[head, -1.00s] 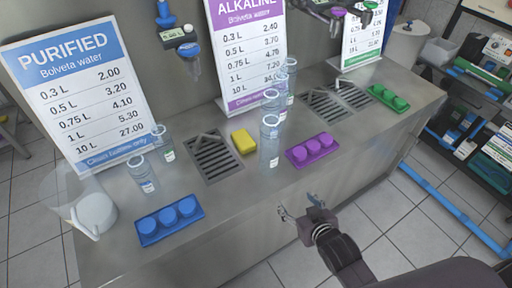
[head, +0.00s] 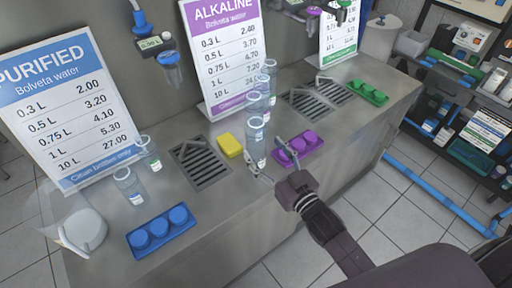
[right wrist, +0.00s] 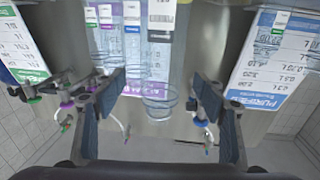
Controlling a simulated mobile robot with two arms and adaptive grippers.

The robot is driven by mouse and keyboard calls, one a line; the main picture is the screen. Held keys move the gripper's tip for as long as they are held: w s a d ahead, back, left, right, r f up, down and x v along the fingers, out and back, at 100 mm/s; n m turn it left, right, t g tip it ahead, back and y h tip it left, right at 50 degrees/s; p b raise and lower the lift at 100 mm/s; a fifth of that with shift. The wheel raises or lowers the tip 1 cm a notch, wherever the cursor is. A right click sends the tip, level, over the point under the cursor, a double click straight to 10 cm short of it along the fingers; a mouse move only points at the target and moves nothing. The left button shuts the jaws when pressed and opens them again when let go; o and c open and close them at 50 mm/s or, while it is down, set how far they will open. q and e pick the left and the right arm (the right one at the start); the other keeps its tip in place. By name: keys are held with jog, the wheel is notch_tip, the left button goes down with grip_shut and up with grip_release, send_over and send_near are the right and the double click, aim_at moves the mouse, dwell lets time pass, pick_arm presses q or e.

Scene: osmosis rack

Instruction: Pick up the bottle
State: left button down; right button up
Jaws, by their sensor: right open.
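Three clear bottles stand in a row by the purple-headed price sign. The nearest bottle (head: 256,143) is upright on the steel counter, with the middle bottle (head: 255,103) and far bottle (head: 269,75) behind it. My right gripper (head: 268,162) is open at the counter's front side, its fingers close to the nearest bottle. In the right wrist view, the open fingers (right wrist: 160,95) flank a clear round bottle shape (right wrist: 159,108); contact cannot be told. Two more clear bottles (head: 129,186) (head: 149,154) stand by the blue-headed sign. My left gripper is not in view.
A yellow sponge (head: 230,145) lies left of the nearest bottle. A purple cap tray (head: 298,150) sits just right of my gripper, a blue one (head: 161,232) at left, a green one (head: 368,92) farther right. Drain grates (head: 200,164) are set in the counter.

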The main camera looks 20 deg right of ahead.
aim_at(262, 148)
jog(key=p+x, duration=0.1)
jog(key=x, duration=0.3)
jog(key=shift+a, duration=0.1)
jog(key=shift+w+a+f+p, duration=0.1)
jog(key=shift+w+f+p, duration=0.2)
jog(key=shift+w, duration=0.3)
jog(key=shift+r, duration=0.1)
jog(key=shift+c, duration=0.6)
jog(key=c, duration=1)
